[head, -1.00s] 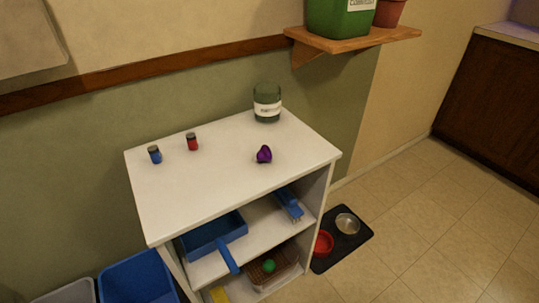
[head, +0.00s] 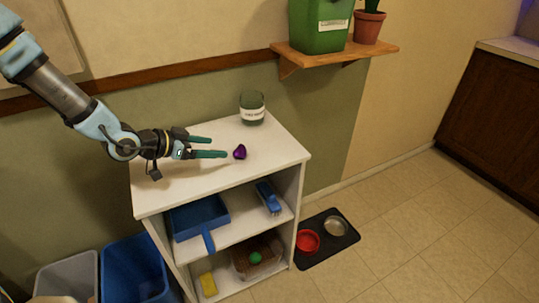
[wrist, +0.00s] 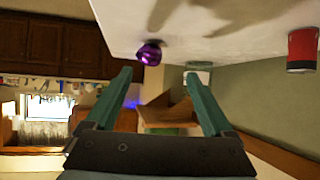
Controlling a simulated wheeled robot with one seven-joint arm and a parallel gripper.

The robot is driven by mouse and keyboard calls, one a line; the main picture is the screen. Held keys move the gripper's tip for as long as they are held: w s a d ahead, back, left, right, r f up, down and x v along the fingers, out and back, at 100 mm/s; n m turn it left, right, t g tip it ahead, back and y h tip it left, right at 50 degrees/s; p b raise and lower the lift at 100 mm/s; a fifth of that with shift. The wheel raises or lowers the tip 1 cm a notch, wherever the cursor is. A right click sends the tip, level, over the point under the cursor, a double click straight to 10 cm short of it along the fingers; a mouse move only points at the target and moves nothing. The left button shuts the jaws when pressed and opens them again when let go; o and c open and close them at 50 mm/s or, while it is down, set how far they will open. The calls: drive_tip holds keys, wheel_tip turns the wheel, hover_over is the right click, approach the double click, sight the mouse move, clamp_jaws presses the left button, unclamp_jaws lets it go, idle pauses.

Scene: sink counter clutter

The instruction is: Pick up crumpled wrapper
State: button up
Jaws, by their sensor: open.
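The crumpled wrapper (head: 240,152) is a small shiny purple lump on the white top of the shelf unit (head: 278,153), near its right part. It also shows in the wrist view (wrist: 149,53), near the top and just beyond the left finger's tip. My gripper (head: 217,147) reaches in from the left with its two green fingers pointing right. The fingers are apart with nothing between them. The wrapper lies just past the fingertips, closer to the front finger.
A dark green jar (head: 252,108) with a white label stands behind the wrapper. A red can (wrist: 302,48) shows in the wrist view. A wall shelf (head: 335,55) holds a green bin (head: 318,25) and a potted plant (head: 369,27). The top's front right is clear.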

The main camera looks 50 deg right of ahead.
sight(240, 148)
drive_tip(key=shift+s+d+g+h, duration=0.3)
drive_tip(key=shift+s+d, duration=0.7)
drive_tip(key=shift+d, duration=0.25)
drive_tip(key=p+x, duration=0.1)
drive_tip(key=x, duration=0.2)
drive_tip(key=shift+s+d+f, duration=0.1)
drive_tip(key=shift+d+f, duration=0.2)
drive_tip(key=p+x, duration=0.2)
drive_tip(key=x, duration=0.3)
drive_tip(key=shift+p, duration=0.35)
drive_tip(key=shift+d+f, duration=0.3)
drive_tip(key=shift+f, duration=0.05)
clamp_jaws()
drive_tip(key=shift+r, duration=0.1)
